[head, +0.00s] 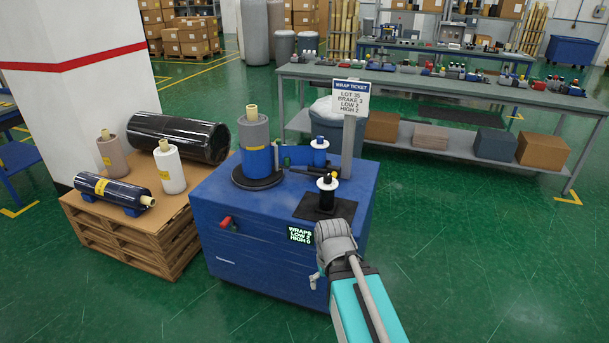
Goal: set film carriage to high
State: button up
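The blue wrapping machine (260,273) stands ahead of me. On its round black turntable (242,183) stands an upright roll (254,132), grey above and blue below. A grey post (348,150) rises behind and right of it. A low dark arm-like part, perhaps the film carriage (300,170), lies between roll and post, near the blue part's height; I cannot make out its setting. The display (300,234) reads WRAPS, LOW 2, HIGH 0. The ticket (350,98) reads LOT 35, BRAKE 3, LOW 2, HIGH 2. My gripper (322,272) is by the machine's front right; its fingers are mostly hidden.
A red handle (225,222) is on the machine's front. A black spool (327,195) stands on a dark mat (346,210), and a blue spool (320,152) behind it. A pallet (110,235) with wrapped rolls is left. The right floor is clear before a long bench (470,90).

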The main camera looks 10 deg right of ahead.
aim_at(335, 170)
jog(key=u, duration=0.5)
jog(key=i, duration=0.75)
jog(key=u, duration=0.4)
jog(key=i, duration=1.2)
jog(key=z, duration=0.85)
